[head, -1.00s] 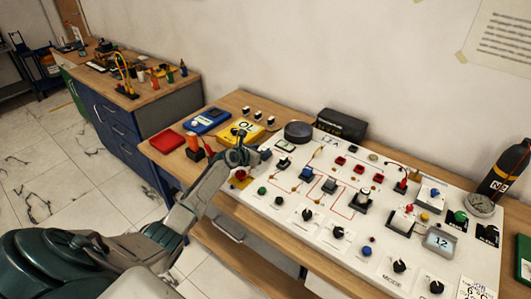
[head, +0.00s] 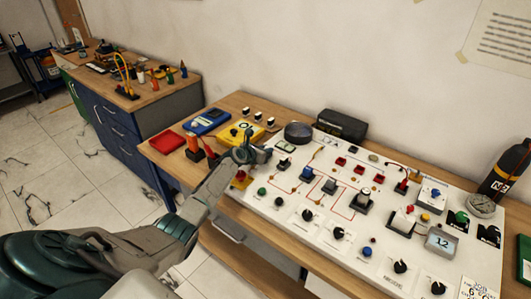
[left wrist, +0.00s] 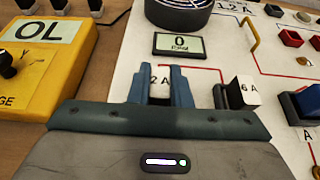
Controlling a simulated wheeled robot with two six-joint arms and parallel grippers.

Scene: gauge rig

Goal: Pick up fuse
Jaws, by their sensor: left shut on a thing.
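My left gripper (head: 262,155) is over the left end of the white gauge panel (head: 275,205). In the left wrist view, its two blue-grey fingers (left wrist: 160,90) are closed around a small pale fuse (left wrist: 160,76) marked "2 A". The fingers hide its sides and lower part, so I cannot tell whether it touches the panel. A second fuse (left wrist: 244,92), white and marked "6 A", stands just right of the fingers on a dark base. My right gripper is not in view.
A small display reading 0 (left wrist: 178,44) and a round dark part (head: 298,132) lie just beyond the gripper. A yellow "OL" meter (head: 240,131) is to the left. Several knobs, switches and red sockets crowd the panel. A black box (head: 341,125) stands behind.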

